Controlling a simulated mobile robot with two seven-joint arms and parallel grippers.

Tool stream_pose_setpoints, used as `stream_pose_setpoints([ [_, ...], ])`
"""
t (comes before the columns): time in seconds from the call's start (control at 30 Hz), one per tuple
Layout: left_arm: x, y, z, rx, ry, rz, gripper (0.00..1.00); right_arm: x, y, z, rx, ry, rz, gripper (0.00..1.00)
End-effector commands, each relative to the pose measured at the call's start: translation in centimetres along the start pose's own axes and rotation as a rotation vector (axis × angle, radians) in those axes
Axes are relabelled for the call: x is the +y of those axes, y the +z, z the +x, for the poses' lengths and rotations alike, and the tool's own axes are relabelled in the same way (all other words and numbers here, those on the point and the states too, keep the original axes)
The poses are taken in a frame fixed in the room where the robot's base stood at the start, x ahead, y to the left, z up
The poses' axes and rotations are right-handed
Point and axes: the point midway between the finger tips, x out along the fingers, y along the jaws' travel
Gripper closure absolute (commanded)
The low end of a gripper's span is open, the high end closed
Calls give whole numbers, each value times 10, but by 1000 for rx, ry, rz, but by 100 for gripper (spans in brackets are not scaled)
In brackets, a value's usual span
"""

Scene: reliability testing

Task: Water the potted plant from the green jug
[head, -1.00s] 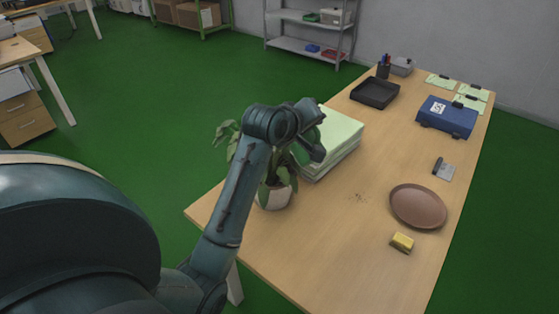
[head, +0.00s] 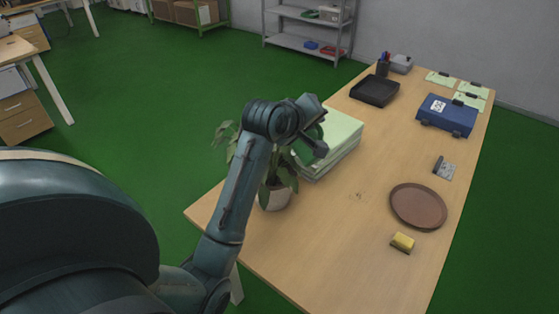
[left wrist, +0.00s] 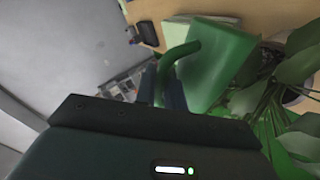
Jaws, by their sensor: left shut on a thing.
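The potted plant (head: 275,197) stands near the table's front left edge in a pale pot, partly behind my left arm. In the left wrist view its leaves (left wrist: 285,80) are at the right, close beside the green jug (left wrist: 220,62). My left gripper (left wrist: 162,88) is shut on the jug's curved handle. In the head view my left gripper (head: 312,140) is above and just right of the plant; my wrist hides most of the jug there. The jug's spout, its contents and its exact tilt cannot be told. My right gripper is not in view.
A stack of pale green paper (head: 340,140) stands right behind the plant. A brown plate (head: 418,206), a yellow sponge (head: 402,242), a blue case (head: 447,115) and a black tray (head: 375,91) lie farther right and back. The table's front middle is clear, apart from small dark specks.

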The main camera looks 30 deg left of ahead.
Motion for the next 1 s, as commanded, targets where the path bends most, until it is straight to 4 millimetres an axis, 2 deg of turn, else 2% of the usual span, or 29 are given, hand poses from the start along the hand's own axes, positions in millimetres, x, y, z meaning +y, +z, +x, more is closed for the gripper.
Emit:
stream_pose_setpoints([
  [1.0,3,3,-7,-18,3,-32,100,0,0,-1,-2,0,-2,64],
])
